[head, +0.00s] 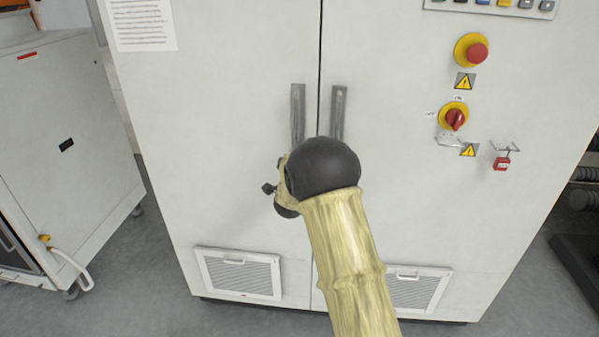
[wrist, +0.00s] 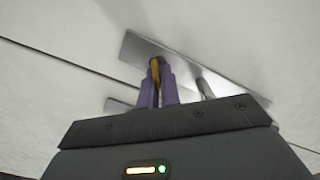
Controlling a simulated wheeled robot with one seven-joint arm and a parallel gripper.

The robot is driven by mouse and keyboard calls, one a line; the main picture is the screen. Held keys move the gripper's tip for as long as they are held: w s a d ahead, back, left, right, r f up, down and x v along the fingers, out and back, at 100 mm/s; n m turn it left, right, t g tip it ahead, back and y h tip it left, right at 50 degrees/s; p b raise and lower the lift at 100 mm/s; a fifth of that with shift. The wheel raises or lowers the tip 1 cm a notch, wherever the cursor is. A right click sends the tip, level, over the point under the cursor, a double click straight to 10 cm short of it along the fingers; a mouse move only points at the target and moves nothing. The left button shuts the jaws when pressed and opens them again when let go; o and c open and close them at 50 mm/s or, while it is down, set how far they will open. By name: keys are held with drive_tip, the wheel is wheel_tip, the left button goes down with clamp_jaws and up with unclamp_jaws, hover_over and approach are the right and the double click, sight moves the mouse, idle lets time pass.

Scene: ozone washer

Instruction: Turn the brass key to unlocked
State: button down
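The brass key (wrist: 155,69) shows in the wrist view as a small gold piece in front of a metal lock plate (wrist: 205,72) on the pale cabinet. My gripper (wrist: 158,84) has narrow purple fingers close together, one on each side of the key, and looks shut on it. The fingers hide most of the key, so its turn angle and any lock marks cannot be read. In the head view my arm covers the key and the gripper's fingers, in front of the cabinet's handle area.
The cabinet (head: 220,165) has two upright door handles (head: 298,112) (head: 339,110). A red stop button (head: 477,53), a red rotary switch (head: 456,119) and a red padlock (head: 502,163) are on the right door. A second unit (head: 70,140) stands at left.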

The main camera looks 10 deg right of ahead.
drive_tip(key=m+b, duration=0.2)
drive_tip(key=b, duration=0.2)
drive_tip(key=m+b, duration=0.3)
drive_tip(key=b, duration=0.1)
drive_tip(key=f+m+b, duration=0.1)
drive_tip(key=m+b, duration=0.1)
drive_tip(key=b, duration=0.2)
drive_tip(key=shift+d+m, duration=0.15)
drive_tip(key=shift+m, duration=0.15)
drive_tip(key=shift+r, duration=0.1)
drive_tip(key=c, duration=1.6)
unclamp_jaws()
drive_tip(key=shift+s, duration=0.1)
drive_tip(key=b+v, duration=0.1)
drive_tip(key=v, duration=1.6)
drive_tip(key=shift+s, duration=0.1)
